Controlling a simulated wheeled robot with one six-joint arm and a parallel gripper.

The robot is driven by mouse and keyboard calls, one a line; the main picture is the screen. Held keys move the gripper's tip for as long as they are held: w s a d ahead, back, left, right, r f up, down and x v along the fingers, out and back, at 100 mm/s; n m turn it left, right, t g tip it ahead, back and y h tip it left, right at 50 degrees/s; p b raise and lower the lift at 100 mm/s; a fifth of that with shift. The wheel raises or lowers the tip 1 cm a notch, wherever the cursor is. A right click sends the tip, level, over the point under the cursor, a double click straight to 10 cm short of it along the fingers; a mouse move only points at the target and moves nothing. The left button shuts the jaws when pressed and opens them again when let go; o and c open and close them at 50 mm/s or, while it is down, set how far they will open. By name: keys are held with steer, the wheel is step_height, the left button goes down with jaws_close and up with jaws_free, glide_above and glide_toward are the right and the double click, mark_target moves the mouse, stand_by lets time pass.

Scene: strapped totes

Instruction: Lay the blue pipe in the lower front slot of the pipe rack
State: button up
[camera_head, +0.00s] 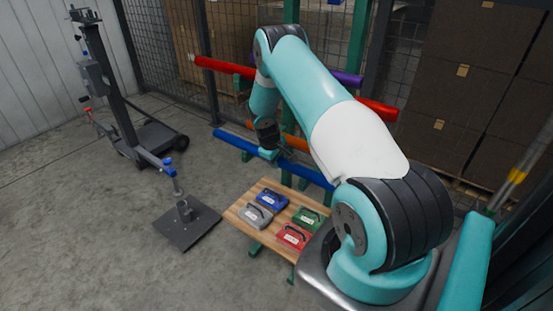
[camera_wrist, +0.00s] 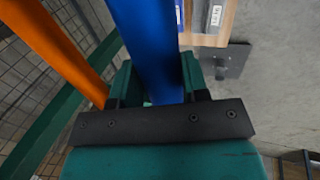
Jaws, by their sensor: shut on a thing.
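The blue pipe (camera_head: 308,174) runs slantwise in front of the pipe rack (camera_head: 356,40), which has green posts. My gripper (camera_head: 268,153) is shut on the blue pipe near its middle. In the wrist view the blue pipe (camera_wrist: 150,45) lies between the two green fingers of my gripper (camera_wrist: 155,88). The pipe is low on the rack's near side, close to short green arms (camera_head: 286,178). I cannot tell whether it rests on them or hangs just above. My arm hides part of the rack.
An orange pipe (camera_head: 295,142) lies behind the blue one; it also shows in the wrist view (camera_wrist: 55,45). Red (camera_head: 225,66) and purple (camera_head: 347,78) pipes are higher. A low wooden table (camera_head: 240,218) with several colored cases stands in front. A wheeled stand (camera_head: 152,142) is left.

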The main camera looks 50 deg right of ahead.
steer(key=shift+r, duration=0.1)
steer(key=o, duration=1.3)
steer(key=b+v, duration=0.1)
steer(key=v, duration=1.6)
steer(key=shift+r, duration=0.15)
steer(key=s+a+r+n+t+y, duration=0.15)
steer(key=a+r, duration=0.25)
steer(key=a, duration=0.4)
steer(key=s+a+r+y+p, duration=0.1)
steer(key=s+a+r, duration=0.1)
steer(key=a+r, duration=0.5)
steer(key=s+a+r+n+y, duration=0.1)
steer(key=s+a+r+y, duration=0.1)
steer(key=a, duration=0.8)
steer(key=s+a+r+n+g+y, duration=0.1)
steer(key=s+a+r, duration=0.2)
steer(key=s+a, duration=0.4)
steer(key=s+a+r+n+g+y+p, duration=0.1)
steer(key=s+a+r+n+y, duration=0.1)
steer(key=s+a, duration=0.6)
steer(key=s+r, duration=0.1)
steer(key=s, duration=0.5)
steer(key=shift+r, duration=0.4)
